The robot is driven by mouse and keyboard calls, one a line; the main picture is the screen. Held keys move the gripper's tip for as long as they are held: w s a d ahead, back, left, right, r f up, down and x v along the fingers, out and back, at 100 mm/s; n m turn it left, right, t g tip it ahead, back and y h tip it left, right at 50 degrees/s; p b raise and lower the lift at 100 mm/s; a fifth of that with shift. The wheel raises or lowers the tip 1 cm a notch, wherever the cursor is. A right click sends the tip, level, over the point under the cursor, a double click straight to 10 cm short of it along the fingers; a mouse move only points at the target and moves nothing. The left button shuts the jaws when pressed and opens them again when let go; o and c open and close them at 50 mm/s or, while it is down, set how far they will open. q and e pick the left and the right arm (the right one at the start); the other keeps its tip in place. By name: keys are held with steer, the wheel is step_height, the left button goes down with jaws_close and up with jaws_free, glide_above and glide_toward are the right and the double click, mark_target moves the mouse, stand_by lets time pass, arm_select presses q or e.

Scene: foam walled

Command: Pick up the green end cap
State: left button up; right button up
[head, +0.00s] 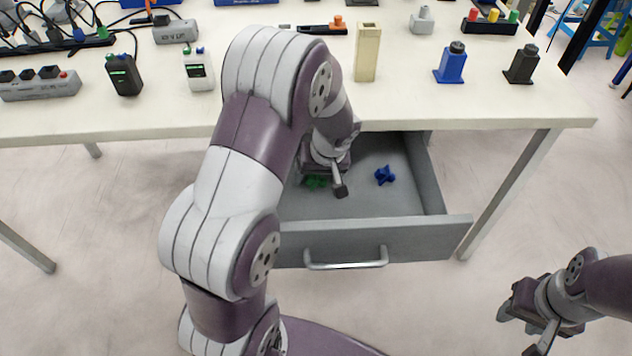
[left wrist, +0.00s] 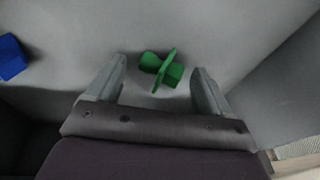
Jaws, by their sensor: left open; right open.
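The green end cap (head: 316,182) lies on the floor of the open grey drawer (head: 375,242), partly hidden by my left gripper in the head view. In the left wrist view the green end cap (left wrist: 160,69) lies ahead of and between the fingertips, with a flange across its middle. My left gripper (head: 325,187) is down in the drawer and open; its two fingers (left wrist: 160,78) stand apart on either side of the cap. My right gripper (head: 522,330) is open and empty, outside the drawer at the lower right.
A blue part (head: 385,175) lies in the drawer to the right of the green cap; it also shows in the left wrist view (left wrist: 10,57). Drawer walls stand close around my left gripper. The white tabletop (head: 480,105) above carries several devices.

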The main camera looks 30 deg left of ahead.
arm_select(q)
steer(key=shift+r, duration=0.1)
steer(key=c, duration=1.1)
steer(key=shift+r, duration=0.15)
